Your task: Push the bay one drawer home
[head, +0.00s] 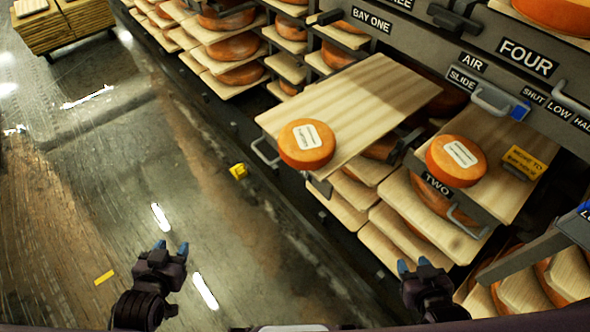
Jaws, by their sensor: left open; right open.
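The bay one drawer (368,100) is a wooden board pulled out from the rack below the BAY ONE label (371,20). An orange cheese wheel (306,144) with a white label sits near its front end. A metal handle (264,152) is on its front edge. My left gripper (171,247) is open and empty over the floor, to the left of and below the handle in the picture. My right gripper (415,265) is open and empty in front of the lower shelves, below the drawer marked TWO (437,184).
Shelves of cheese line the back. A yellow block (238,171) lies near the rack's foot. A loaded cart (68,28) stands far left. The floor at left is mostly clear.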

